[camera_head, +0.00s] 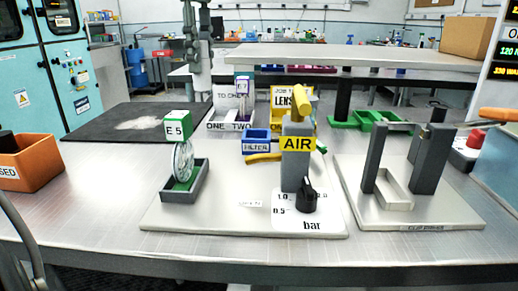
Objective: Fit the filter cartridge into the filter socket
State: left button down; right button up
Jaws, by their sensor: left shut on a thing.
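The filter cartridge is a pale round disc (183,161) under a green block (178,123) marked E5. It stands on edge in the dark grey, open-topped filter socket (200,184), which has green inside. Whether the disc is fully down in the socket is hard to tell. My left gripper (189,105) comes down from above, narrow and seen edge-on. It is shut on the green block, though its fingertips are small and hard to make out. My right gripper is not in view.
A grey post (296,170) marked AIR, with a yellow top, and a black knob (306,197) stand right of the socket. Behind is a blue FILTER bin (257,147). A clip fixture (424,160) is at right, an orange bin (32,166) at left. A black mat (95,125) lies empty.

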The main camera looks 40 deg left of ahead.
pick_arm(q)
jog(key=shift+d+f, duration=0.15)
jog(key=shift+d, duration=0.05)
jog(key=w+d+f, duration=0.1)
jog(key=d+f, duration=0.6)
jog(key=w+d+f, duration=0.1)
jog(key=d+f, duration=0.2)
jog(key=shift+w+d+f+p, duration=0.25)
jog(key=shift+w+d+p, duration=0.05)
jog(key=shift+d, duration=0.1)
jog(key=shift+f, duration=0.15)
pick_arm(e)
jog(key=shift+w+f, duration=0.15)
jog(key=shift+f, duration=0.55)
pick_arm(q)
jog(key=shift+f, duration=0.1)
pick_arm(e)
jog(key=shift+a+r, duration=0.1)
